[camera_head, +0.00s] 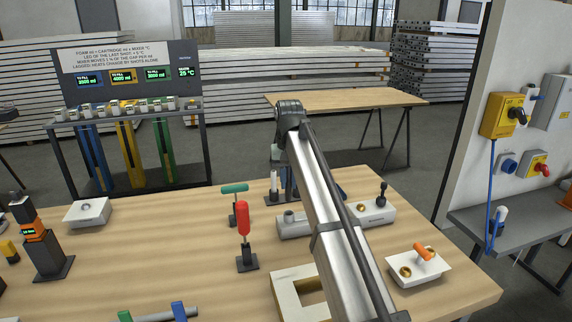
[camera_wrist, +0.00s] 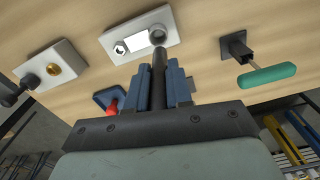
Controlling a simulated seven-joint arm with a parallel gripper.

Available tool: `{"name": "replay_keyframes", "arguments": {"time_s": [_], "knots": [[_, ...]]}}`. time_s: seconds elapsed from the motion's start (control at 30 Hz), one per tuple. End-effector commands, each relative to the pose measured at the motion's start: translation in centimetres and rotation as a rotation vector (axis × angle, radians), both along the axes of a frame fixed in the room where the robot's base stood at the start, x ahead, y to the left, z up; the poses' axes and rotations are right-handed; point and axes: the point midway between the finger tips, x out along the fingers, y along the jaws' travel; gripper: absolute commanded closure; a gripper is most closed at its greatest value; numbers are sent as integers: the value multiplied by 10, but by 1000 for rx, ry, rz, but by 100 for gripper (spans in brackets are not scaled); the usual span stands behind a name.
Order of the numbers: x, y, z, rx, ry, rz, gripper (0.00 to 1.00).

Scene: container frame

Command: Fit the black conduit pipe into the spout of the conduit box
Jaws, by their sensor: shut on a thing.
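My gripper (camera_wrist: 158,88) has blue fingers shut on the black conduit pipe (camera_wrist: 159,68). The pipe sticks out beyond the fingertips, and its tip appears just short of the round spout (camera_wrist: 157,35) in the wrist view. I cannot tell whether tip and spout touch. The spout is on a pale conduit box (camera_wrist: 134,43), which also has a white plate and a hex fitting. In the head view the box (camera_head: 294,228) lies on the bench with its spout (camera_head: 289,214) upright, partly behind my arm. My gripper is mostly hidden there and the pipe cannot be made out.
A green-handled tool (camera_wrist: 266,75) stands beside the box, and a red-handled one (camera_head: 244,220) in front. A second box with a black lever (camera_head: 382,192) is to the right. A blue base with a red knob (camera_wrist: 111,106) is close to my fingers. A square frame (camera_head: 284,292) lies in front.

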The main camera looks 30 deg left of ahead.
Motion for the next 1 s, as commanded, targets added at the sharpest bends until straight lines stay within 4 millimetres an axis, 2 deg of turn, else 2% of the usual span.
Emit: {"name": "replay_keyframes", "arguments": {"time_s": [0.07,0.27,0.73,1.0], "knots": [[-6,-6,-3,-4,4,-14,100],[-5,-5,-6,-8,8,-42,100],[-5,-5,-33,-6,8,-43,100],[-5,-5,-36,-6,8,-43,100]]}}
